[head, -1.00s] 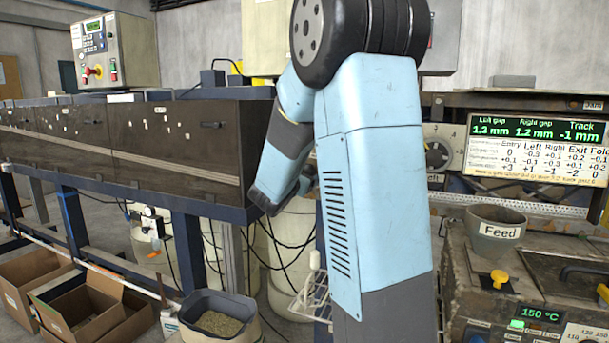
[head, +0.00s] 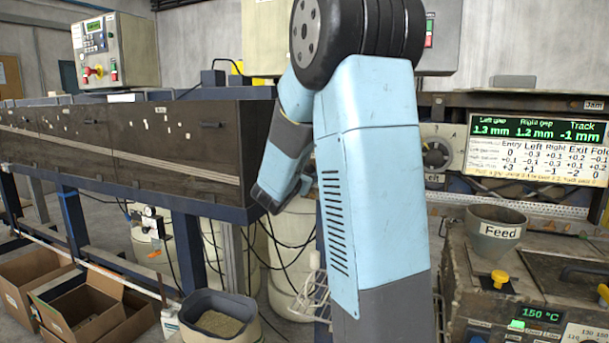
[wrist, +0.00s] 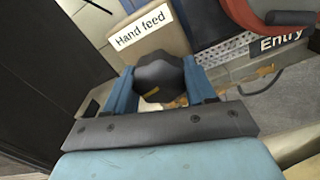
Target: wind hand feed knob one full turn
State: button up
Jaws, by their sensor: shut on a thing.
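The hand feed knob (wrist: 160,78) is a dark, faceted knob in the middle of the wrist view, below a white "Hand feed" label (wrist: 140,28). My gripper (wrist: 163,84) has its two blue fingers on either side of the knob, shut on it. The knob's underside and shaft are hidden behind the gripper's dark palm. In the head view my light blue arm hides the knob and most of the gripper.
An "Entry" label (wrist: 283,43) and a red-rimmed part (wrist: 285,14) are close by at the upper right in the wrist view. In the head view a gap display (head: 537,148) and a Feed hopper (head: 495,235) stand at the right. Open boxes (head: 85,305) lie on the floor at left.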

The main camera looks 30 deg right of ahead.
jog(key=shift+a, duration=0.15)
jog(key=m, duration=0.4)
jog(key=shift+m, duration=0.4)
jog(key=m, duration=0.5)
jog(key=shift+d, duration=0.2)
jog(key=shift+c, duration=0.2)
jog(key=m, duration=0.9)
jog(key=shift+m, duration=0.3)
